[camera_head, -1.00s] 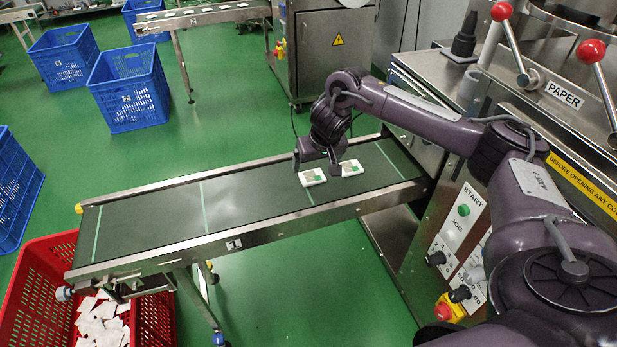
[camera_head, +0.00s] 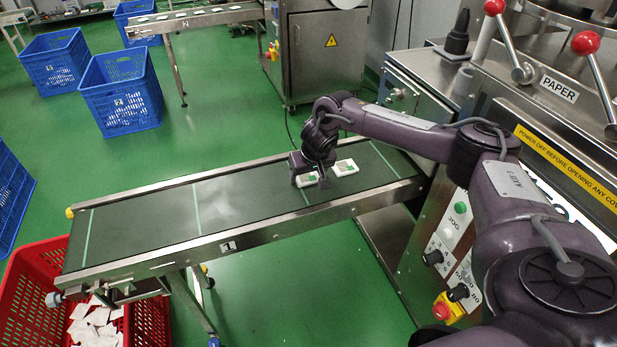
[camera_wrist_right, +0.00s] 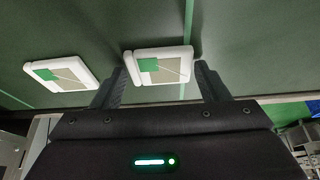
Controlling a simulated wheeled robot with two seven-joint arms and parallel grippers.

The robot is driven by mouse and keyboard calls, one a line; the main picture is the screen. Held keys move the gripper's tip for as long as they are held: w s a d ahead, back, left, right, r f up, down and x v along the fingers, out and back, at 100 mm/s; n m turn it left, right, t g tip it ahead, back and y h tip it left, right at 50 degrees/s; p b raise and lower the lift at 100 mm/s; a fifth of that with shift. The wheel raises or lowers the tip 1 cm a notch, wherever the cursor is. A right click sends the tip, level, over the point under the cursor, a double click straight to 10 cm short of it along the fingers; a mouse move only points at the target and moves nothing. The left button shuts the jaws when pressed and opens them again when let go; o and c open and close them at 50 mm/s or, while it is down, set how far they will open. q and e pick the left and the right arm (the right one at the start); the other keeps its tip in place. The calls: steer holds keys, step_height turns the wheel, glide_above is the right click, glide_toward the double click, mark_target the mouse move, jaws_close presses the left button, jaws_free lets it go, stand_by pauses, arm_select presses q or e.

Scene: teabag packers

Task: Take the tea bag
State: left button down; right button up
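Two white tea bags with green-and-beige labels lie flat on the dark conveyor belt (camera_head: 140,221). My right gripper (camera_head: 308,180) is down at the left tea bag (camera_head: 303,174) and partly hides it. In the right wrist view this tea bag (camera_wrist_right: 165,67) lies between the tips of my open right gripper (camera_wrist_right: 161,72), with a finger close along each side; contact cannot be told. The other tea bag (camera_head: 345,167) lies just right of the gripper; it also shows at the left in the wrist view (camera_wrist_right: 62,74). My left gripper is not in view.
The conveyor's metal side rail (camera_head: 228,241) runs along the near side. A red crate (camera_head: 30,290) with several white bags stands below its left end. A machine with levers and a control panel (camera_head: 450,230) stands at the right. Blue crates (camera_head: 122,95) stand behind.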

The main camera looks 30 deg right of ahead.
steer(key=c, duration=0.6)
steer(key=shift+r, duration=0.1)
